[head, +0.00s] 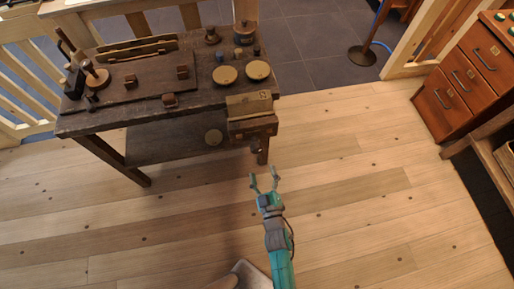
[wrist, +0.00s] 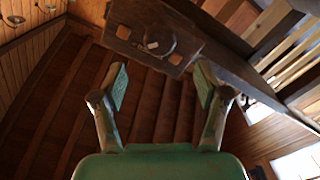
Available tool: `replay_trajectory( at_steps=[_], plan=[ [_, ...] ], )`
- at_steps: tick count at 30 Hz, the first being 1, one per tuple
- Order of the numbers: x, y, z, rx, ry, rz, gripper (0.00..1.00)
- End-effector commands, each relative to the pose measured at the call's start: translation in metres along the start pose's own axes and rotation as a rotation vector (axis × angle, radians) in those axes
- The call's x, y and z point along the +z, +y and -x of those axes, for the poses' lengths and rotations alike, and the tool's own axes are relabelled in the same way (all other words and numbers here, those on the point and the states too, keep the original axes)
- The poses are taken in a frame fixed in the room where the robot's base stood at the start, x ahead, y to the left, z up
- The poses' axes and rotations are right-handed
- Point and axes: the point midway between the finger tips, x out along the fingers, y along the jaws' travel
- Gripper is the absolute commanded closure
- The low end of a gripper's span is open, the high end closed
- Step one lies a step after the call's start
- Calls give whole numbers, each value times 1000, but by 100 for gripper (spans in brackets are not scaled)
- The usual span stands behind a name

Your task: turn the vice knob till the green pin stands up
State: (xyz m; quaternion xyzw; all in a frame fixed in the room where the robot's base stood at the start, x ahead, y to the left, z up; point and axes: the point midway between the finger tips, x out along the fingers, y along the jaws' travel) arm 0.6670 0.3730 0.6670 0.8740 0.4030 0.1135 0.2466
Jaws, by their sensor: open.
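The wooden vice (head: 251,127) sits at the right front corner of the dark workbench (head: 128,124). Its knob and the green pin are too small or hidden to make out in the head view. My gripper (head: 263,179) is open and empty, in front of and below the vice and apart from it. In the wrist view my gripper (wrist: 161,87) shows its two fingers spread with nothing between them. Beyond the fingertips is a dark wooden block (wrist: 128,14) with a rounded part; I cannot tell whether that is the knob.
Two round tan discs (head: 225,75) (head: 258,70), a dark pot (head: 244,32) and several small wooden pieces lie on the bench. A red-brown drawer cabinet (head: 465,75) stands at the right. A pale wooden railing (head: 22,75) is at the left. The plank floor (head: 345,165) between is clear.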

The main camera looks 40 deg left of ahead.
Motion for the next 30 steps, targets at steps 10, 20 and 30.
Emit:
replay_trajectory(
  at_steps=[10, 20, 30],
  plan=[
    [-1, 0, -56, 0, 3, -2, 27],
    [-1, 0, -95, 0, 1, -3, 27],
    [0, 0, -101, 0, 0, -3, 27]
  ],
)
